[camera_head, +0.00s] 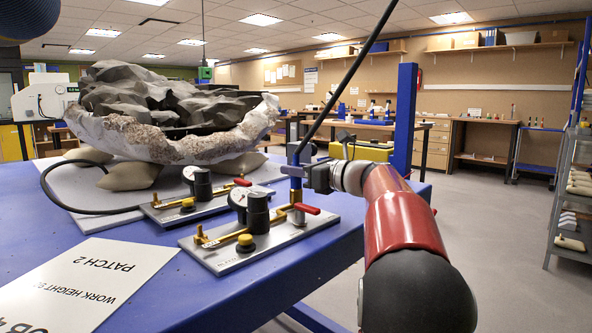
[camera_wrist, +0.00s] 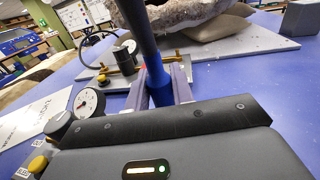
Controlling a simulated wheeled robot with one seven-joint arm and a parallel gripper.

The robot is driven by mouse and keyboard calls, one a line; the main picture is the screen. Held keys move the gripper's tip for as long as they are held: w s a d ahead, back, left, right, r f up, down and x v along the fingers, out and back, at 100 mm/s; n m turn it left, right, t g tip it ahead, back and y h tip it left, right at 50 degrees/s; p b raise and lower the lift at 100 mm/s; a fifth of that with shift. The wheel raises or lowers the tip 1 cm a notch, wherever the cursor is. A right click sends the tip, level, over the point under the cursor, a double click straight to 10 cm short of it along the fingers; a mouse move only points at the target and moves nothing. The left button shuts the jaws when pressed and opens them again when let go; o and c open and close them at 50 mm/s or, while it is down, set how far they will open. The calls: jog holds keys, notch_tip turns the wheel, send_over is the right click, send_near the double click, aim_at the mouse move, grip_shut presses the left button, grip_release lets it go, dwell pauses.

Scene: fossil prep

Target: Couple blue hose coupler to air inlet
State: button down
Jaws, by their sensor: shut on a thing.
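The blue hose coupler (camera_head: 296,182) is upright in my gripper (camera_head: 306,174), with its black hose (camera_head: 345,85) rising up and to the right. In the wrist view the coupler (camera_wrist: 157,86) stands between the two fingers, which are shut on it. A brass fitting (camera_head: 296,197), apparently the air inlet, shows directly below the coupler on the near grey manifold plate (camera_head: 218,262). The coupler's lower end is at or just above it; I cannot tell whether they touch. A red valve lever (camera_head: 306,209) sticks out just below. In the wrist view the fingers hide the inlet.
The near plate also carries a gauge, a black cylinder (camera_head: 257,211) and a yellow knob (camera_head: 245,242). A similar manifold plate (camera_head: 160,213), with a black hose attached, lies behind it. A large jacketed fossil (camera_head: 160,145) rests on sandbags beyond. A printed sheet (camera_head: 85,285) lies front left.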

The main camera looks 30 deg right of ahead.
jog(key=shift+f+p, duration=0.1)
jog(key=shift+p, duration=0.2)
dwell(0.6)
jog(key=c, duration=1.1)
grip_release()
jog(key=v, duration=0.7)
